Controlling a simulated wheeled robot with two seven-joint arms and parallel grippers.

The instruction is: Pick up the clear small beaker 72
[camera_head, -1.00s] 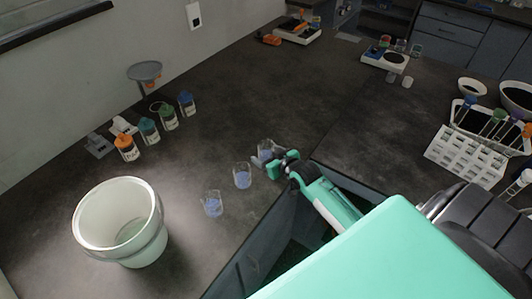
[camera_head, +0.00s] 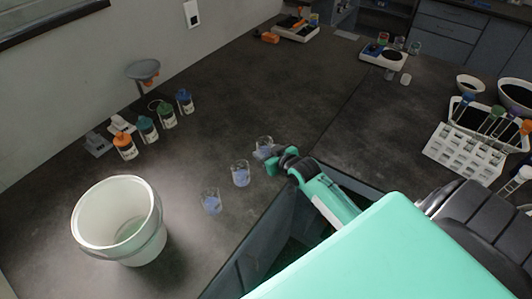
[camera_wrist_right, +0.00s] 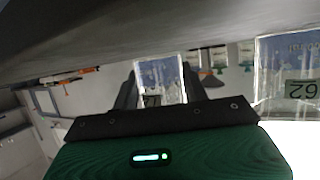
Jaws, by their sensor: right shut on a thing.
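Three clear small beakers with bluish markings stand in a slanting row on the dark bench in the head view: a near one (camera_head: 211,201), a middle one (camera_head: 240,174) and a far one (camera_head: 264,146). My right gripper (camera_head: 270,156) is at the far beaker and shut on it. In the right wrist view the fingers (camera_wrist_right: 158,88) flank this clear beaker (camera_wrist_right: 160,72); its number is too small to read. Another beaker (camera_wrist_right: 288,80), labelled 62 upside down, stands apart to the right there. The held beaker looks upright at bench level. My left gripper is out of view.
A large white bucket (camera_head: 92,235) stands at the near left. Several capped bottles (camera_head: 147,130) stand toward the wall. A white tube rack (camera_head: 462,150) and bowls are at the right. The bench (camera_head: 235,85) beyond the beakers is clear.

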